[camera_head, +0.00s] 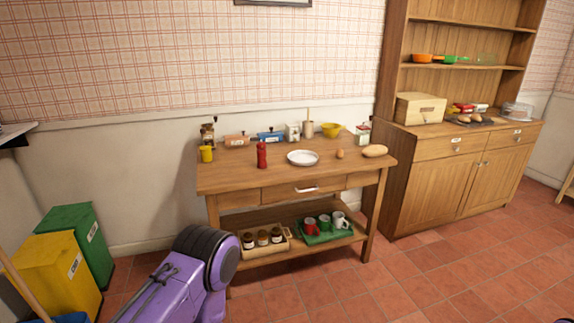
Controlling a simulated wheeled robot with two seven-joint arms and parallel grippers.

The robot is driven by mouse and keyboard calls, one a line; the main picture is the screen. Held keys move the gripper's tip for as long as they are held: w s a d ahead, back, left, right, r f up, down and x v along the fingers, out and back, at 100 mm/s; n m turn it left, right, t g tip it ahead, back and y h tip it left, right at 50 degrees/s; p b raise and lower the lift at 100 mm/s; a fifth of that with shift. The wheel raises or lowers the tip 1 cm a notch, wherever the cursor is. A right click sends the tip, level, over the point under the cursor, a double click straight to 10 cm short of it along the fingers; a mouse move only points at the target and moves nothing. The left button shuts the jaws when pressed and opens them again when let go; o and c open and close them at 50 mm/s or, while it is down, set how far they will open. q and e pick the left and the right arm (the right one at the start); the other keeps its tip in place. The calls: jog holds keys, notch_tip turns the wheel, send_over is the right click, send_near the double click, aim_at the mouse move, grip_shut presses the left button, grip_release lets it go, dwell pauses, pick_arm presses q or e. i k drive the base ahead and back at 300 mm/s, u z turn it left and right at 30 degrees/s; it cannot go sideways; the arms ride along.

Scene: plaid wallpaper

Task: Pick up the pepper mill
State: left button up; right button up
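A red, upright pepper mill (262,155) stands on the wooden table (230,179), left of a white plate (303,158). Nothing touches it that I can see, and its front is unobstructed. A purple and black part of my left arm shows at the bottom, in front of the table's left leg. Neither of my grippers is in view.
A yellow cup (206,154) stands left of the mill. Boxes, a yellow bowl (331,130), an egg (340,153) and bread (375,151) are on the table. Below are a crate of jars and a green tray (330,236) with mugs.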

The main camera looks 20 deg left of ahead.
aim_at(262, 163)
jog(key=z, duration=0.5)
jog(key=i, duration=1.1)
jog(key=z, duration=0.25)
jog(key=i, duration=1)
jog(key=u, duration=0.9)
jog(key=i, duration=0.75)
jog(key=u, duration=0.9)
